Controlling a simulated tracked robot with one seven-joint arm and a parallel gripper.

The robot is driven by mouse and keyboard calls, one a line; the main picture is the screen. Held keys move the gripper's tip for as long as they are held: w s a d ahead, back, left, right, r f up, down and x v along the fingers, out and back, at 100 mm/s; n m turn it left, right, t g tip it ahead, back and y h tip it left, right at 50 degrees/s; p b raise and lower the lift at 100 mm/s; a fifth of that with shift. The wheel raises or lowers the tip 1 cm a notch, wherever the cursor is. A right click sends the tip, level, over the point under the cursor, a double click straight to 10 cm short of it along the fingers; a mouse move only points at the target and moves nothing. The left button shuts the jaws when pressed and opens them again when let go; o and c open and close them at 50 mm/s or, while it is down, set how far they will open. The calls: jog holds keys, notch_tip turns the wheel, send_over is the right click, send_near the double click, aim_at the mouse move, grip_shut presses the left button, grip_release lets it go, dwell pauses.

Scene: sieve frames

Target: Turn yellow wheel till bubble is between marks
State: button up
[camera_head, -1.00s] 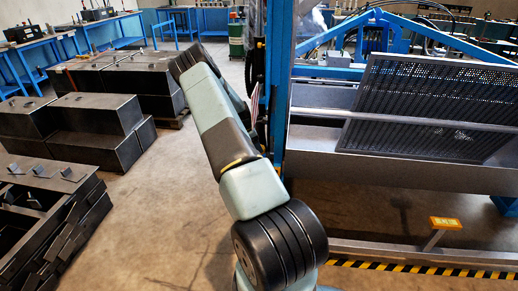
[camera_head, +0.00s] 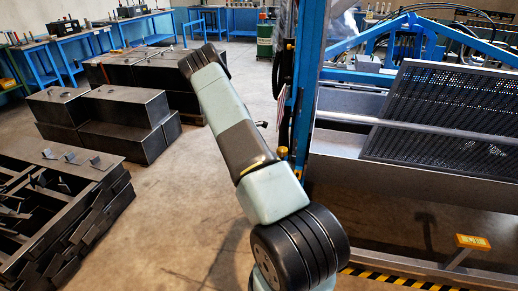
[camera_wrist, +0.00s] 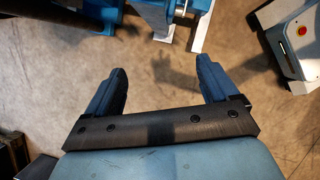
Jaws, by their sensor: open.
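My gripper (camera_wrist: 163,72) shows in the wrist view with its two blue fingers wide apart. Nothing is between them, and bare floor lies beyond. In the head view my arm reaches up and away, left of a tall blue column, and my gripper is hidden. A small yellow part (camera_head: 283,152) sits low beside the column in the head view; I cannot tell whether it is the yellow wheel. I cannot make out a bubble or its marks in either view.
The blue column (camera_head: 306,75) and a frame with a perforated dark sieve panel (camera_head: 440,120) stand right of my arm. Dark metal boxes (camera_head: 125,105) are at left. Open floor (camera_head: 185,205) lies between boxes and arm.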

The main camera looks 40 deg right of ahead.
jog(key=m, duration=3.4)
send_near(282, 149)
jog(key=f, duration=0.1)
jog(key=s+f, duration=0.1)
jog(key=shift+d+f+t, duration=0.3)
jog(key=shift+d, duration=0.1)
jog(key=shift+x, duration=3.7)
jog(key=shift+d, duration=0.1)
